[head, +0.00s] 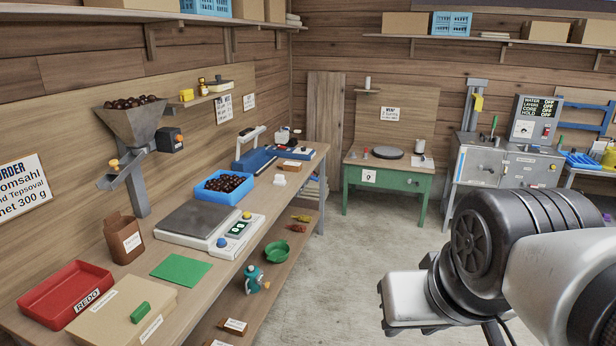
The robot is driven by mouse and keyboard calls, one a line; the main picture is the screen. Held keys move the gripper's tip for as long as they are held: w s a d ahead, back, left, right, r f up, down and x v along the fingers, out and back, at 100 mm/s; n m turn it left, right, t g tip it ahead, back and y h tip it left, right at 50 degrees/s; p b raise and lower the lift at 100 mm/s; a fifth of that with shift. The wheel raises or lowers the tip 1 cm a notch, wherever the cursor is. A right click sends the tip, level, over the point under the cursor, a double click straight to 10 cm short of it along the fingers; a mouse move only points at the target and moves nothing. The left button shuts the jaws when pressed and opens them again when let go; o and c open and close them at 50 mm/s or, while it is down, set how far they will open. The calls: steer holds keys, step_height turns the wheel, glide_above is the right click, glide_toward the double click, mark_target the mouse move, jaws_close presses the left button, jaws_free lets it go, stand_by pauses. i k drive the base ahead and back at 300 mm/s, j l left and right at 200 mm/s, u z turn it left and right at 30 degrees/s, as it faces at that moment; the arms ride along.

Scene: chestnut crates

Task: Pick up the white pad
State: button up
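A small white item (279,180), which looks like the white pad, lies on the long wooden bench (150,296) near its front edge. It is right of the blue crate of chestnuts (222,203), with bare wood around it. It is small in this view, so its details are unclear. My arm reaches in from the lower right, over the floor and well apart from the bench. A white boxy part at its end, probably my gripper (404,302), shows at the lower middle. Its fingers are not visible, so I cannot see whether it is open or shut.
A scale (212,232), green sheet (181,269), red tray (66,292) and cardboard box (121,311) stand on the bench. A blue device (256,159) is behind the white item. A green table (390,178) is at the back. Concrete floor (345,255) is clear between.

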mark_target(279, 179)
steer(key=i+l+u, duration=0.15)
steer(key=i+u, duration=0.25)
steer(key=i, duration=0.55)
steer(key=i+l+u, duration=0.1)
steer(key=u, duration=0.25)
steer(key=i+l+u, duration=0.2)
steer(key=u, duration=0.2)
steer(key=i+l+u, duration=0.1)
steer(key=l, duration=0.25)
steer(key=i+l+u, duration=0.15)
steer(key=i+l, duration=0.2)
steer(key=i+l+u, duration=0.1)
steer(key=l, duration=0.3)
steer(key=i+l, duration=0.2)
steer(key=l, duration=0.2)
steer(key=i+l, duration=0.15)
steer(key=l, duration=0.2)
steer(key=i+l, duration=0.2)
steer(key=l, duration=0.2)
steer(key=i+l+u, duration=0.1)
steer(key=l, duration=0.25)
steer(key=i+l, duration=0.25)
steer(key=l, duration=0.15)
steer(key=i+l, duration=0.15)
steer(key=l, duration=0.25)
steer(key=i+l, duration=0.2)
steer(key=l, duration=0.2)
